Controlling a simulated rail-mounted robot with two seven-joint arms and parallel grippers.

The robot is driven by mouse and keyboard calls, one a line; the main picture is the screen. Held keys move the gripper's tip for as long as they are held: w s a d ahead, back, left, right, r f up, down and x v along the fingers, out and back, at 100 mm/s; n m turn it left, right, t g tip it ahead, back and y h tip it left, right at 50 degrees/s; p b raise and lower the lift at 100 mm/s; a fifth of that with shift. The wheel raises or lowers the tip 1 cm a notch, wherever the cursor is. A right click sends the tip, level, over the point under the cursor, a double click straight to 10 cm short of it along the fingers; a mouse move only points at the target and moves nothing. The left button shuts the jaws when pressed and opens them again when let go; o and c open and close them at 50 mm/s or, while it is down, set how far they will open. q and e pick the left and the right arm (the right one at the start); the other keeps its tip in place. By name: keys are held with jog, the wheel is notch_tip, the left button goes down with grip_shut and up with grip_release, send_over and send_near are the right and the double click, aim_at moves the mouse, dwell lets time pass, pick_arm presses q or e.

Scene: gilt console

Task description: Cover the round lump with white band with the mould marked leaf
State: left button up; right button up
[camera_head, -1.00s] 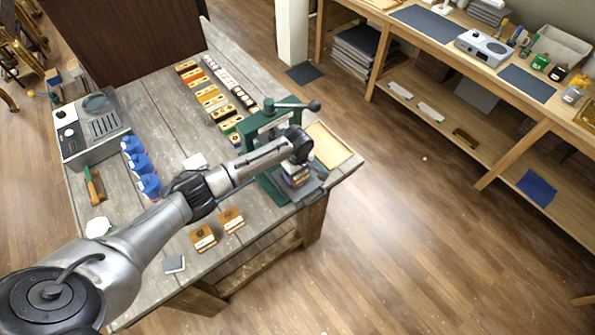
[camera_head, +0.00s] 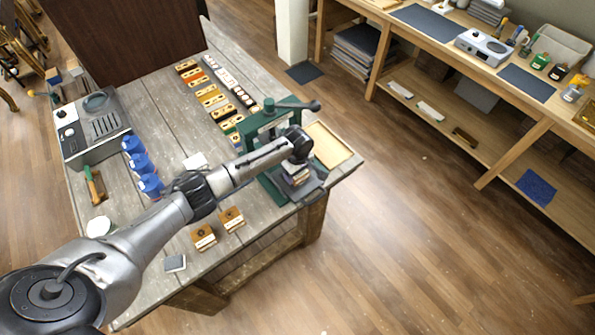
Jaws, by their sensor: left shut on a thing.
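My left gripper (camera_head: 298,158) is at the green press (camera_head: 253,128) on the weathered table, pointing down over the press bed. It is shut on a small pale, tan-edged block (camera_head: 298,173), probably a mould; its mark cannot be read. The block is just above or on the dark press bed (camera_head: 313,184); I cannot tell which, nor see a round lump with a white band beneath it. Two wooden blocks with dark marks stand at the table's front edge, a left one (camera_head: 203,238) and a right one (camera_head: 232,220); their marks are too small to read. My right gripper is not in view.
Rows of small coloured blocks (camera_head: 209,97) lie behind the press. Several blue jars (camera_head: 150,184) and a grey machine (camera_head: 92,130) stand at the left. A tan tray (camera_head: 328,147) lies right of the press. A wooden shelf bench (camera_head: 480,90) stands across the floor.

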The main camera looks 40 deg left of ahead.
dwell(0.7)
pick_arm(q)
jog(key=o, duration=1)
jog(key=shift+o, duration=0.2)
notch_tip(320, 180, up, 14)
jog(key=shift+p, duration=0.45)
jog(key=shift+f, duration=0.1)
